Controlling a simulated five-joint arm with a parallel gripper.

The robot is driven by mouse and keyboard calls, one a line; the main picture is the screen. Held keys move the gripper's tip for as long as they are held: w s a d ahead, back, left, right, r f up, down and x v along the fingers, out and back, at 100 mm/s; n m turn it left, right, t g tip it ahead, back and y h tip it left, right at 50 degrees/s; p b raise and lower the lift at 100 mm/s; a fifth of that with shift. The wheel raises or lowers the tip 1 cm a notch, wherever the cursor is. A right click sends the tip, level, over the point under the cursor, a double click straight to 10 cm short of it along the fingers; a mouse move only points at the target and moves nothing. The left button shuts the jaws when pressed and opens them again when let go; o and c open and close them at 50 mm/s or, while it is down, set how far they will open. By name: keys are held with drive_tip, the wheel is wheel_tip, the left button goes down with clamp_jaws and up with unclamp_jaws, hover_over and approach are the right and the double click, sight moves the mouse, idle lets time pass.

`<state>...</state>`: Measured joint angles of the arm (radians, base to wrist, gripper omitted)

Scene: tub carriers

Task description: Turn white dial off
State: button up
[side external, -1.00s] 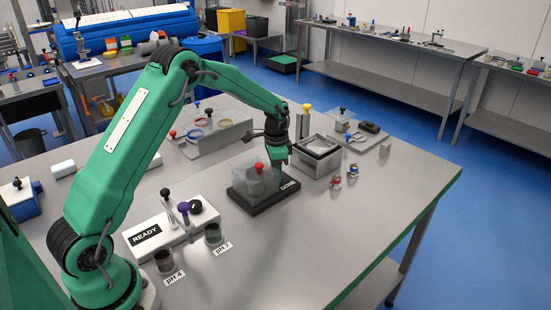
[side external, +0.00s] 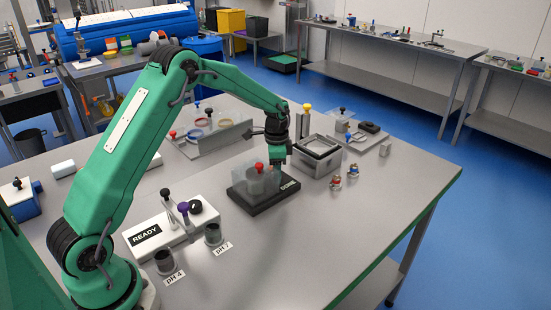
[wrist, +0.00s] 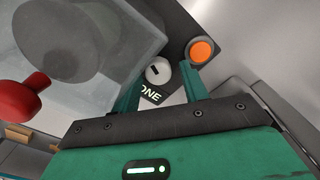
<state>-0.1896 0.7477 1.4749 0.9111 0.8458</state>
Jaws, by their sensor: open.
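The white dial (wrist: 158,69) is a small round knob with a dark pointer mark, on a black base next to the letters "ONE". My gripper (wrist: 163,78) is open, with one green finger on each side of the dial in the wrist view. I cannot tell whether the fingers touch it. In the side view my gripper (side external: 277,160) is over the back right of the black base (side external: 265,201), which is labelled "DONE". The dial cannot be made out there.
A clear box (side external: 240,183) with a red knob (side external: 259,167) stands on the base, left of my gripper. An orange button (wrist: 201,50) is close to the dial. A metal container (side external: 316,158) stands to the right. The front right of the table is clear.

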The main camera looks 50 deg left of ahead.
drive_tip(key=shift+s+f+n, duration=0.2)
drive_tip(key=shift+s+n, duration=0.05)
drive_tip(key=shift+n, duration=0.25)
drive_tip(key=n, duration=0.3)
drive_tip(key=shift+w+n, duration=0.1)
drive_tip(key=shift+n, duration=0.2)
wheel_tip(320, 180, up, 9)
drive_tip(key=shift+f, duration=0.2)
drive_tip(key=s+d+r+n+t, duration=0.1)
drive_tip(key=s+d+r, duration=0.3)
drive_tip(key=s+r, duration=0.3)
drive_tip(key=s+d+r+n+t, duration=0.1)
drive_tip(key=s+d+r, duration=0.3)
drive_tip(key=s+r, duration=0.4)
drive_tip(key=shift+s+t, duration=0.8)
drive_tip(key=shift+s, duration=1.25)
